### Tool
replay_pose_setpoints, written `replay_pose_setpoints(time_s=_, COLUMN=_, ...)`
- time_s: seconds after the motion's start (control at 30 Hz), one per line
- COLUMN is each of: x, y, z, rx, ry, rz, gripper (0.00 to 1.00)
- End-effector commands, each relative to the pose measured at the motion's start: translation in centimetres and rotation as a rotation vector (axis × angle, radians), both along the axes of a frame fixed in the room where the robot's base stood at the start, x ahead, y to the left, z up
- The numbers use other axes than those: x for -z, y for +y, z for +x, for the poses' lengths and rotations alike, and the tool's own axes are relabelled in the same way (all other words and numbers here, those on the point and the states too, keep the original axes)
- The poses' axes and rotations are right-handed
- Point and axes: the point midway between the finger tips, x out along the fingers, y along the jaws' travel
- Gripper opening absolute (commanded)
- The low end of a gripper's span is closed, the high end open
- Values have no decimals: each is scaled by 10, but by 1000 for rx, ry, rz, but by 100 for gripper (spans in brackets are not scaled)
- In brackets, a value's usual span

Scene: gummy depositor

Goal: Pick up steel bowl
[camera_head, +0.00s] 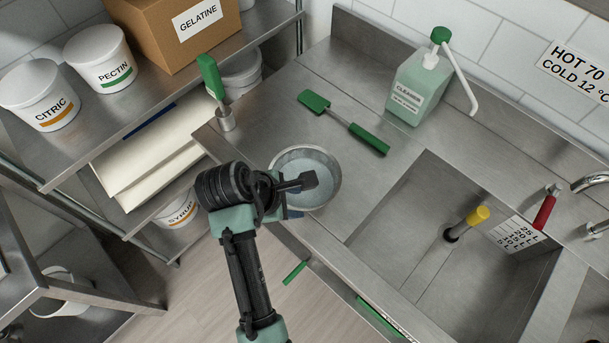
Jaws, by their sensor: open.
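The steel bowl (327,162) stands upright on the steel counter left of the sink, near the counter's front left corner. It is round, and its inside looks pale grey-blue. My gripper (308,181) is over the near part of the bowl. Its dark fingers point right across the bowl's opening. My gripper is open. My wrist hides the bowl's left and near rim, so I cannot tell whether a finger touches the wall.
A green spatula (345,124) lies behind the bowl. A cleaner bottle (415,90) with a pump stands at the back. The sink basin (400,215) lies to the right. A green-handled tool (211,77) stands in a holder at the left. Shelves with tubs (100,60) are left.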

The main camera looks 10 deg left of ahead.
Motion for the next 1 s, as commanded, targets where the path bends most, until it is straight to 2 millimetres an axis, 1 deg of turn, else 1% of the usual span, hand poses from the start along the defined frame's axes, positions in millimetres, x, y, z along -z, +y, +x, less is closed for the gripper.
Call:
replay_pose_setpoints(time_s=0.03, x=10, y=-4, z=2, rx=4, ry=5, rz=0, gripper=46)
replay_pose_setpoints(time_s=0.1, x=22, y=-8, z=7, rx=5, ry=5, rz=0, gripper=46)
replay_pose_setpoints(time_s=0.2, x=38, y=-14, z=13, rx=4, ry=3, rz=1, gripper=46)
replay_pose_setpoints(time_s=0.3, x=48, y=-17, z=18, rx=3, ry=-1, rz=2, gripper=46)
replay_pose_setpoints(time_s=0.57, x=62, y=-22, z=22, rx=4, ry=-1, rz=3, gripper=46)
replay_pose_setpoints(time_s=0.8, x=92, y=-31, z=28, rx=4, ry=-1, rz=3, gripper=46)
replay_pose_setpoints(time_s=0.9, x=100, y=-34, z=31, rx=5, ry=-3, rz=3, gripper=46)
replay_pose_setpoints(time_s=1.0, x=103, y=-35, z=33, rx=5, ry=-5, rz=4, gripper=46)
